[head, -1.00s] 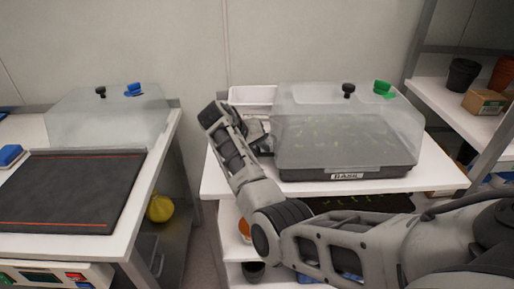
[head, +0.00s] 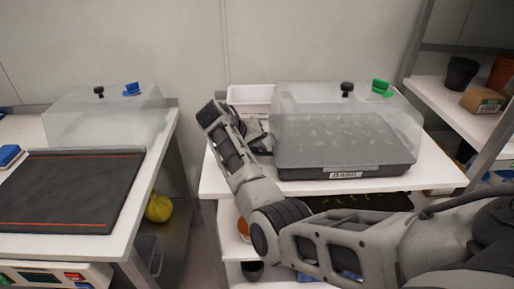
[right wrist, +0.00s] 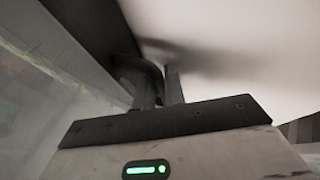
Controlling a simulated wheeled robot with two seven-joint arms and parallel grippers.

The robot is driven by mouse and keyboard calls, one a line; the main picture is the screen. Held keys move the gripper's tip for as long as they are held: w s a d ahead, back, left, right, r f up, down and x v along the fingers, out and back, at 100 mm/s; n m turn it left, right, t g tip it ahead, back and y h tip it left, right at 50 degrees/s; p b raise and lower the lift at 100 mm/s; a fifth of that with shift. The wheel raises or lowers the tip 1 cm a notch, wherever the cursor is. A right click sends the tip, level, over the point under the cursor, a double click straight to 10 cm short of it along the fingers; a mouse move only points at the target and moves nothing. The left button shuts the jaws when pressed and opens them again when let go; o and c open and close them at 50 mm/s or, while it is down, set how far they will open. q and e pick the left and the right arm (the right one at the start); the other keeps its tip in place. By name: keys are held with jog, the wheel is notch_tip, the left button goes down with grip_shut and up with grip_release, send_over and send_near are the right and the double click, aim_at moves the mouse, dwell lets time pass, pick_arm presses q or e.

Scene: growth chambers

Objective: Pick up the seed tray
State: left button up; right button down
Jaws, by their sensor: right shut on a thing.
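The seed tray (head: 400,170) is a black tray with a label on its front, standing on the white table at the centre right. A clear dome (head: 300,95) with a black knob and a green cap covers it, and small green seedlings show through. My right gripper (head: 260,141) is at the tray's left side. In the right wrist view the right gripper's fingers (right wrist: 160,92) are shut on a dark part at the tray's edge (right wrist: 90,25). The exact grip is partly hidden. My left gripper is not in view.
A white bin (head: 250,96) stands behind my right gripper. On the left table are another clear dome (head: 75,125) and a dark mat (head: 70,190) with red lines. A shelf (head: 440,95) with pots and a box is at the right. More seedlings show under the tray's table.

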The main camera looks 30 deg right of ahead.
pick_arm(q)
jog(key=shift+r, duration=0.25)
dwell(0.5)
